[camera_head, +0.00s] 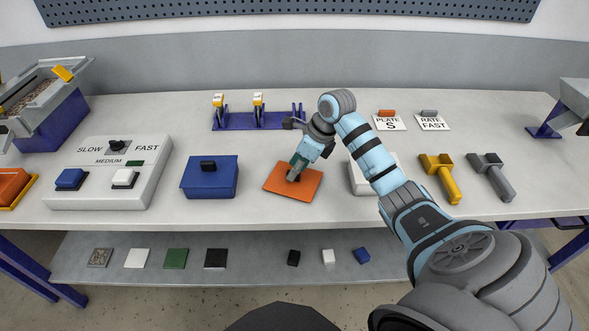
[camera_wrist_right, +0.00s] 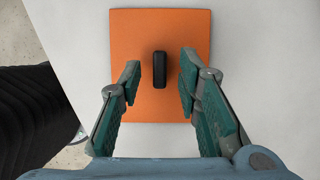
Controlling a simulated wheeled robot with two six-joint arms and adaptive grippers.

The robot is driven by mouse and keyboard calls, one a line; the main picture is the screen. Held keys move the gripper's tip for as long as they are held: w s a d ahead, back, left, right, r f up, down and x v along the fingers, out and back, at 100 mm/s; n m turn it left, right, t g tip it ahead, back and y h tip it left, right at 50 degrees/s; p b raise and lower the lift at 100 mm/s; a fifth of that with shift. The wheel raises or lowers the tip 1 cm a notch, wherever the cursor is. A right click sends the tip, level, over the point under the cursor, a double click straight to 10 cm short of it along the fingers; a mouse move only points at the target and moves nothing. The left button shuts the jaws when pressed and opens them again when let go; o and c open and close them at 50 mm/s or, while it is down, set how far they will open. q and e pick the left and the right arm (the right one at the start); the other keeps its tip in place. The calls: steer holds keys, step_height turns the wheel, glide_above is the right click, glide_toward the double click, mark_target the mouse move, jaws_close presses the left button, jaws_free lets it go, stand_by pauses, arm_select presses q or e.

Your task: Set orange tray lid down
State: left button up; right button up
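The orange tray lid (camera_head: 311,186) is a flat square plate with a black handle, and it appears to lie on the bench top near the front edge. In the right wrist view the lid (camera_wrist_right: 135,35) fills the middle, with its handle (camera_wrist_right: 160,85) upright between my fingers. My right gripper (camera_head: 297,171) is over the lid; its two green-padded fingers (camera_wrist_right: 160,70) stand apart with a gap on each side of the handle. An orange tray (camera_head: 10,188) is at the far left, cut by the picture edge. My left gripper is not in view.
A blue lidded box (camera_head: 209,182) stands left of the lid, and a white box (camera_head: 361,178) just right. A control box (camera_head: 105,180) is further left. A purple rack (camera_head: 238,121) is behind. Yellow (camera_head: 441,176) and grey (camera_head: 489,175) tools lie right. A lower shelf (camera_head: 200,246) holds small samples.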

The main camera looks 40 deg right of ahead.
steer(key=p+v, duration=0.1)
steer(key=v, duration=0.9)
steer(key=shift+s+r, duration=0.15)
steer(key=shift+r, duration=0.25)
steer(key=shift+d, duration=0.1)
